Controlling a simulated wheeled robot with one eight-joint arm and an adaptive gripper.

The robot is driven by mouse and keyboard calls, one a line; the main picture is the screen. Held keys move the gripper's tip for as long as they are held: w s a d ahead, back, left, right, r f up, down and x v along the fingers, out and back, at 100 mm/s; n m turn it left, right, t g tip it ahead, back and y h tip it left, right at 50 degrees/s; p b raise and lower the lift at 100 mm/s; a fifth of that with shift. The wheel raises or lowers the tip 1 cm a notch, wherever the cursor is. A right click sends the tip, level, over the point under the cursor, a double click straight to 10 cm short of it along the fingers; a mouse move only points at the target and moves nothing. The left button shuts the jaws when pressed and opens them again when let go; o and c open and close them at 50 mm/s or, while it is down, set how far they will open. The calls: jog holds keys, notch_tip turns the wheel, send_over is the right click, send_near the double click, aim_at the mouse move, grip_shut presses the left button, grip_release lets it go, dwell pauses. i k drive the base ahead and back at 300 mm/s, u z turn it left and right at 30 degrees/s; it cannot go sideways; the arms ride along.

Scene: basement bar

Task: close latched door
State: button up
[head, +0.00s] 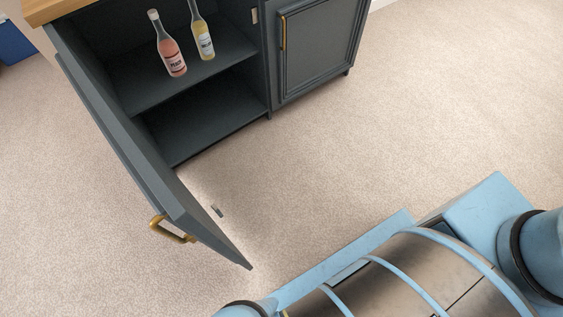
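A dark grey cabinet door (145,155) stands wide open in the head view, swung out from the cabinet's left side toward me. A brass handle (172,229) sits on its outer face near the free edge. A small latch piece (217,210) shows near the door's inner side, and a small metal plate (254,16) is on the cabinet's middle post. The cabinet's right door (317,47) is shut. My gripper is not in view; only light blue parts of my own body show at the lower right, apart from the door.
Two bottles, one pink (171,50) and one yellow (203,36), stand on the cabinet shelf (135,85). A wooden top (50,8) covers the cabinet. A blue object (14,43) is at the far left. The carpet (430,110) to the right is clear.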

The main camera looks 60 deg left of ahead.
aim_at(171, 202)
jog(key=u, duration=1.9)
jog(key=k, duration=1.8)
jog(key=u, duration=1.3)
jog(key=i, duration=1)
